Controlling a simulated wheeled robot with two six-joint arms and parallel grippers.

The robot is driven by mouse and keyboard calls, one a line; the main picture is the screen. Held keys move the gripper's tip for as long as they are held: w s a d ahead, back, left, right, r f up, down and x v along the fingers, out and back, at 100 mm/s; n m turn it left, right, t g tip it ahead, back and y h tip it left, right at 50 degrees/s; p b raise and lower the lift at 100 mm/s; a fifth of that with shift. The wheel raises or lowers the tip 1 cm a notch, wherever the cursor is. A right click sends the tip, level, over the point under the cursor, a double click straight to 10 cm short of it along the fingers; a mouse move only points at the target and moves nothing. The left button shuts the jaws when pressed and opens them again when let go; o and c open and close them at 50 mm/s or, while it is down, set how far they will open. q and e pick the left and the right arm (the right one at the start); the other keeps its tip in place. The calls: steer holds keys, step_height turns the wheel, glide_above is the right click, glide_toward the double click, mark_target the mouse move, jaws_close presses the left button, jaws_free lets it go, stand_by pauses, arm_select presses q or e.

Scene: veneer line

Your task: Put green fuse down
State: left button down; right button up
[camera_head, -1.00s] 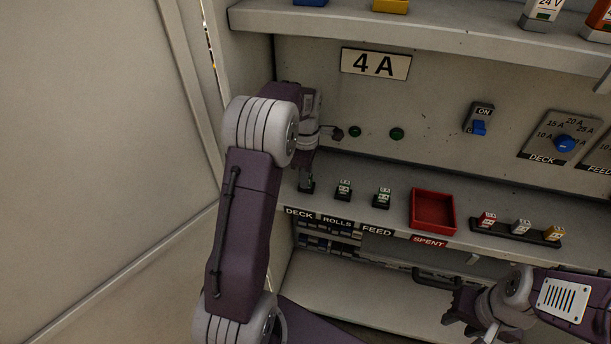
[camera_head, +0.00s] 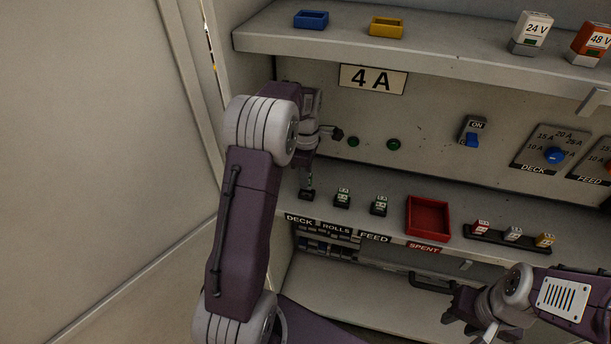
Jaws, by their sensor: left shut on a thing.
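My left gripper (camera_head: 307,174) points down over the dark socket (camera_head: 306,194) above the DECK label, at the left end of the lower shelf. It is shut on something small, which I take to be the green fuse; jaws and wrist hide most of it. I cannot tell whether it touches the socket. Two fuses with green-marked white tops stand at the ROLLS (camera_head: 342,198) and FEED (camera_head: 379,205) places. The red SPENT tray (camera_head: 428,217) to their right looks empty. My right gripper (camera_head: 463,324) is low at the right, empty, fingers apart.
A dark rack (camera_head: 497,236) holds red (camera_head: 481,228), white (camera_head: 513,233) and yellow (camera_head: 545,240) fuses. The upper shelf (camera_head: 450,48) carries a blue tray (camera_head: 311,19), a yellow tray (camera_head: 386,27) and two voltage blocks. A blue switch (camera_head: 472,140) is on the back panel. A wall stands close left.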

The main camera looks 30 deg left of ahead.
arm_select(q)
steer(key=shift+r+p, duration=0.35)
steer(key=shift+r, duration=0.15)
